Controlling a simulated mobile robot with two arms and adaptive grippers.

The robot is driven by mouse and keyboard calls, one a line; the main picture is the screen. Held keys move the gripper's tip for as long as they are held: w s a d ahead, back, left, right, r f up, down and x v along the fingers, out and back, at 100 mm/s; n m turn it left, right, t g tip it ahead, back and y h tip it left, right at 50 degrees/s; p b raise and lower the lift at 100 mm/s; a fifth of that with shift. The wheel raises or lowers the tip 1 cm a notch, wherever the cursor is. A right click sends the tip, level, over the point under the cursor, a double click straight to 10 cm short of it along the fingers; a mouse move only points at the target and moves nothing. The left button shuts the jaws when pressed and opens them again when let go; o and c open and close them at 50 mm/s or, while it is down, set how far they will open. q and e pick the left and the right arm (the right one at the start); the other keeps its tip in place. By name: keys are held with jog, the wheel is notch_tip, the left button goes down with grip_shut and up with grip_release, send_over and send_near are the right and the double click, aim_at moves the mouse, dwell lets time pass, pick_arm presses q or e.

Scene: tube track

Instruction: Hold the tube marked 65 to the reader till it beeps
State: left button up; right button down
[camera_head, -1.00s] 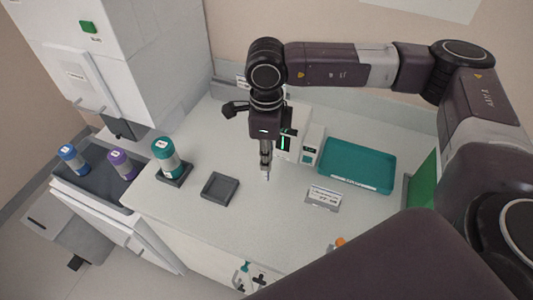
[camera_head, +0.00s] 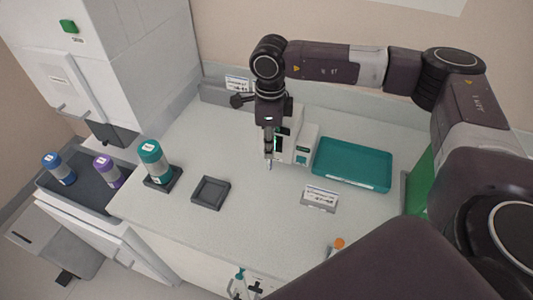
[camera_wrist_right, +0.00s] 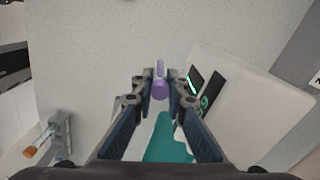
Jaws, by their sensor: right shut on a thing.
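My right gripper (camera_head: 269,152) points down just left of the white reader (camera_head: 301,150), above the worktop. In the right wrist view its fingers (camera_wrist_right: 160,86) are shut on a small tube with a purple cap (camera_wrist_right: 160,91); I cannot read a number on it. The reader's white housing (camera_wrist_right: 245,115) is close to the right of the fingers there, with dark panels and green lit marks. I cannot tell whether the tube touches it. My left gripper is not in view.
A teal tray (camera_head: 352,165) lies right of the reader, with a labelled grey block (camera_head: 320,198) in front. A square dark dish (camera_head: 210,192) and a teal-capped jar (camera_head: 153,160) stand to the left. An orange-capped item (camera_head: 339,243) is at the front edge.

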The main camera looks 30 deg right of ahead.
jog(key=shift+w+d, duration=0.15)
jog(key=shift+d, duration=0.05)
dwell(0.3)
jog(key=s+a+r+p, duration=0.2)
jog(key=s+a+r, duration=0.1)
jog(key=r, duration=0.2)
jog(key=shift+s+a, duration=0.2)
jog(key=shift+a, duration=0.2)
